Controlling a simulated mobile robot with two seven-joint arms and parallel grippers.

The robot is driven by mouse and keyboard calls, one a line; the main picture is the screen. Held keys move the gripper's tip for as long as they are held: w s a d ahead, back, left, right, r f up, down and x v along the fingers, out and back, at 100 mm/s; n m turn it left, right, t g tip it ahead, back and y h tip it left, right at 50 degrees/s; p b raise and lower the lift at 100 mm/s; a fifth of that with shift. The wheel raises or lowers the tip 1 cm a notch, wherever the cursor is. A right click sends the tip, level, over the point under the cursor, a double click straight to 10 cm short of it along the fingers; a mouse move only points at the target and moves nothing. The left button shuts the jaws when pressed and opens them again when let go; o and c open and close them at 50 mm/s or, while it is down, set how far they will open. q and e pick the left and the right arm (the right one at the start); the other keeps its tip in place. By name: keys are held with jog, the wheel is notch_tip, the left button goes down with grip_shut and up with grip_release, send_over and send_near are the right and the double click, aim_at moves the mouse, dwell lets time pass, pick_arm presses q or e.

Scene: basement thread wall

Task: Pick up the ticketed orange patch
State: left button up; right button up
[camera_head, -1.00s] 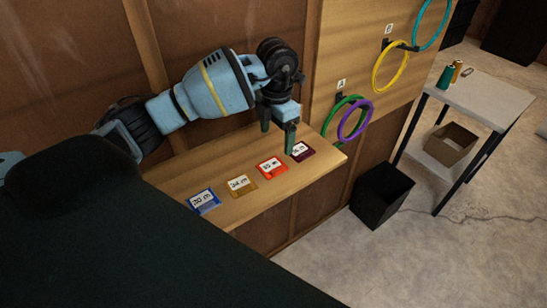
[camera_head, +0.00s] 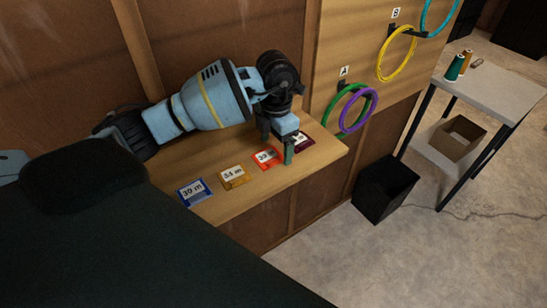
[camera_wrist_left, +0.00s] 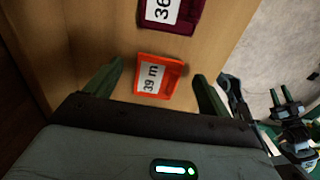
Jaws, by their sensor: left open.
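The orange patch (camera_head: 268,157) lies flat on the wooden shelf, with a white ticket that reads 39 m in the left wrist view (camera_wrist_left: 172,79). My left gripper (camera_head: 276,147) is open and empty just over it. In the left wrist view the two green fingers (camera_wrist_left: 158,70) stand on either side of the patch, apart from it. In the head view a finger partly hides the patch. What looks like my right gripper (camera_wrist_left: 281,95) shows small at the right edge of the left wrist view, its green fingers apart.
A maroon patch (camera_wrist_left: 172,12) lies beyond the orange one. A mustard patch (camera_head: 234,177) and a blue patch (camera_head: 194,192) lie to its left on the shelf (camera_head: 322,156). Thread rings hang on the board (camera_head: 340,40). A black bin (camera_head: 384,190) stands below, right of the shelf.

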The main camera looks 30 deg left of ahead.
aim_at(276, 153)
pick_arm(q)
jog(key=shift+f, duration=0.7)
jog(key=shift+r, duration=0.2)
jog(key=shift+c, duration=0.3)
jog(key=c, duration=1)
pick_arm(e)
jog(key=shift+s+f, duration=0.15)
jog(key=shift+f, duration=0.1)
